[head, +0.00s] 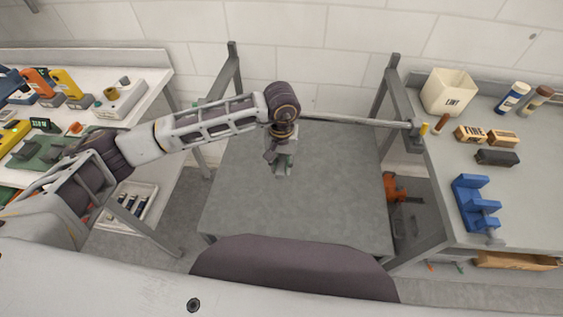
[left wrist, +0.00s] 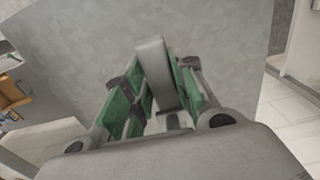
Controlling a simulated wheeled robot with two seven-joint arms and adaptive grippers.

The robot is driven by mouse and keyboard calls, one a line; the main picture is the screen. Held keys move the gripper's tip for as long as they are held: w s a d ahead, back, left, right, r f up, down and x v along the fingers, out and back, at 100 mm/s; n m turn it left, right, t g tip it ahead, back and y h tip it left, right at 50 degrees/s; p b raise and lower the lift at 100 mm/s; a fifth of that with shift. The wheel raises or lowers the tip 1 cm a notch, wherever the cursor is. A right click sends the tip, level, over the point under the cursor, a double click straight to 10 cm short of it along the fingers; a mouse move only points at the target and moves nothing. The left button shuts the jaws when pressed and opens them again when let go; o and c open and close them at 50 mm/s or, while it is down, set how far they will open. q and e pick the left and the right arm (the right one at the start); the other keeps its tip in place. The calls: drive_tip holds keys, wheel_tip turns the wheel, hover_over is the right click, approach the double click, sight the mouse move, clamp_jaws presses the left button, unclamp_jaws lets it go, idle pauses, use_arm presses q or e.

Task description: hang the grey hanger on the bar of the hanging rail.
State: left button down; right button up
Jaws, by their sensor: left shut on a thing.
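My left gripper (head: 283,168) points down over the grey table, in front of the hanging rail. In the left wrist view its green-padded fingers (left wrist: 152,98) are shut on a plain grey piece, the grey hanger (left wrist: 154,62), of which only a flat, narrow part shows. In the head view the hanger is hard to tell from the gripper. The bar (head: 350,121) of the hanging rail runs behind my left wrist to the right post (head: 393,90). My wrist hides part of the bar. My right gripper is not in view.
The grey table top (head: 330,200) is clear. A left bench (head: 150,75) holds tools and coloured parts. A right bench (head: 440,170) carries a white bin (head: 449,92), bottles, brushes and a blue fixture (head: 474,203). An orange object (head: 397,188) stands low beside the table.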

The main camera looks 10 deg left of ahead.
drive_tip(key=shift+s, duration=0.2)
use_arm(q)
drive_tip(key=c, duration=1.4)
unclamp_jaws()
drive_tip(key=o, duration=0.3)
drive_tip(key=shift+r, duration=6.05)
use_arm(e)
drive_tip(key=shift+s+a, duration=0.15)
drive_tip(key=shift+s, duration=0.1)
use_arm(q)
drive_tip(key=shift+s, duration=0.1)
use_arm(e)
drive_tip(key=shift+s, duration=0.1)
